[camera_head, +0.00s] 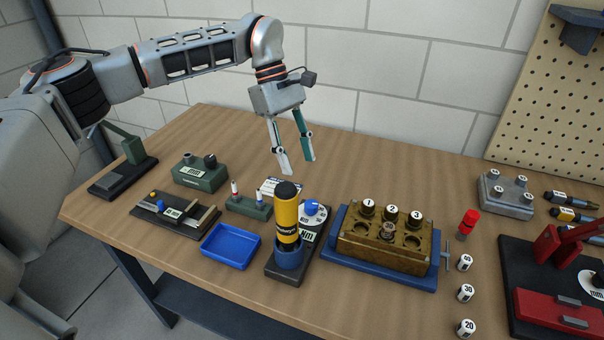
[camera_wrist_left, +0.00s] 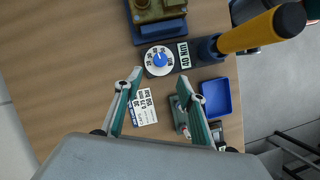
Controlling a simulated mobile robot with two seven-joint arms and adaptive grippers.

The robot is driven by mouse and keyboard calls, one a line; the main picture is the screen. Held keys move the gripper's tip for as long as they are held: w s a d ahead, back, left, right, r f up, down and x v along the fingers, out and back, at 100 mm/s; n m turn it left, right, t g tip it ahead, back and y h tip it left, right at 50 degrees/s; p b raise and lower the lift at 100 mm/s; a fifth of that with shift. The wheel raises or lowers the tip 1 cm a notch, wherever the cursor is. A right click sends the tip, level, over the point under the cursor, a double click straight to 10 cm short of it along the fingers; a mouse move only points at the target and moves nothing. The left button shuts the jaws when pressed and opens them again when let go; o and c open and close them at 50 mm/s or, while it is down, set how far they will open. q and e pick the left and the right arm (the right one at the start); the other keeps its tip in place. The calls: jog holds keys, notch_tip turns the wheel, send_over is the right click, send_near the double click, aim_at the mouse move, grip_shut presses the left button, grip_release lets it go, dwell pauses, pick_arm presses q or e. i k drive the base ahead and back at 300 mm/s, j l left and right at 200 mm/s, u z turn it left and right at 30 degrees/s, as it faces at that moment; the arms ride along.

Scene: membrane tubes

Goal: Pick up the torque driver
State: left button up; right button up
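The torque driver (camera_head: 287,221), yellow with a black cap, stands upright in a blue holder (camera_head: 289,258) on a dark base with a dial (camera_head: 312,214). In the left wrist view the torque driver (camera_wrist_left: 258,32) shows at the upper right, with the dial (camera_wrist_left: 159,59) left of it. My left gripper (camera_head: 298,166) is open and empty, above the table and behind the driver. In the left wrist view my left gripper's fingers (camera_wrist_left: 165,82) are spread apart, with a white label card and a small green stand below them. My right gripper is not in view.
A blue tray (camera_head: 231,246) lies left of the driver. A brass block with numbered caps (camera_head: 386,240) sits on a blue base to the right. Several green devices stand at the left. A red press (camera_head: 560,307) and small numbered weights are at the right.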

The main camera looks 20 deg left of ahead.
aim_at(286, 194)
jog(key=k+j, duration=0.3)
jog(key=k, duration=0.15)
jog(key=k+j, duration=0.35)
jog(key=k, duration=0.1)
